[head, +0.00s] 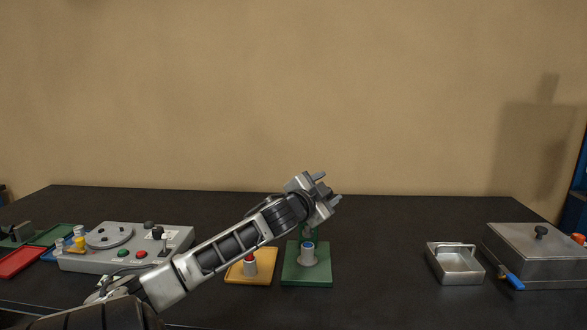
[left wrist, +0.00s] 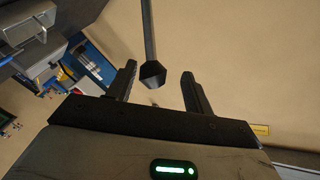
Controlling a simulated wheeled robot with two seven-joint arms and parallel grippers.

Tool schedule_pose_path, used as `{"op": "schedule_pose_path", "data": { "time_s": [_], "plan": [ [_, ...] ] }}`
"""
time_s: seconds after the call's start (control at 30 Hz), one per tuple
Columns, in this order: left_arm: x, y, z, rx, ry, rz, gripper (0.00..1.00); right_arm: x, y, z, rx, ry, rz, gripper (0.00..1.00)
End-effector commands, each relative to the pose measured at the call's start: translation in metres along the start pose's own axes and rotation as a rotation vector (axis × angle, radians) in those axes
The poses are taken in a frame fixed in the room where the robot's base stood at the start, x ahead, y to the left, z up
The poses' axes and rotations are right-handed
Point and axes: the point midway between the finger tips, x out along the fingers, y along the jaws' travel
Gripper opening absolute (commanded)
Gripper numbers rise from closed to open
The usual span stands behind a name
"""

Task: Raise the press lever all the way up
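In the left wrist view a dark straight rod with a faceted black knob, apparently the press lever (left wrist: 150,40), comes down from the top edge. Its knob end lies in line with the gap between the fingers of my left gripper (left wrist: 160,82), with visible space on both sides. The left gripper is open. In the head view the left gripper (head: 326,186) is raised above a green base plate (head: 306,278) carrying a grey cylinder with a blue top (head: 307,254). My arm hides what stands behind it, and I cannot pick out the lever there. My right gripper is not in view.
A yellow plate with a red-topped cylinder (head: 249,266) stands left of the green plate. A grey control panel (head: 75,263) is farther left. A metal tray (head: 456,270) and a lidded metal box (head: 540,262) are at the right. The table between them is clear.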

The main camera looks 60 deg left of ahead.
Motion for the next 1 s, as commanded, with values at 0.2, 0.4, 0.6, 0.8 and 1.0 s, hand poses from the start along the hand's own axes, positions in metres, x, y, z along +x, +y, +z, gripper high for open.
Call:
{"op": "schedule_pose_path", "data": {
  "time_s": [0.2, 0.4, 0.6, 0.8, 1.0],
  "plan": [
    [-0.014, -0.011, -0.007, 0.006, 0.003, -0.008, 0.47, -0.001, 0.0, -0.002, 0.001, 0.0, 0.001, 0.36],
    [-0.026, -0.016, -0.009, 0.004, 0.0, -0.008, 0.47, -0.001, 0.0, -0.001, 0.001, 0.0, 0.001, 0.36],
    [-0.038, -0.021, -0.013, 0.004, 0.002, -0.005, 0.47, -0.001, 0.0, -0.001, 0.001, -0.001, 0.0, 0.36],
    [-0.05, -0.026, -0.017, 0.003, 0.001, -0.004, 0.47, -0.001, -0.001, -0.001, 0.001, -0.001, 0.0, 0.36],
    [-0.063, -0.031, -0.021, 0.003, 0.001, -0.003, 0.47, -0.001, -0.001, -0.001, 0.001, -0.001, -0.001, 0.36]
  ]
}}
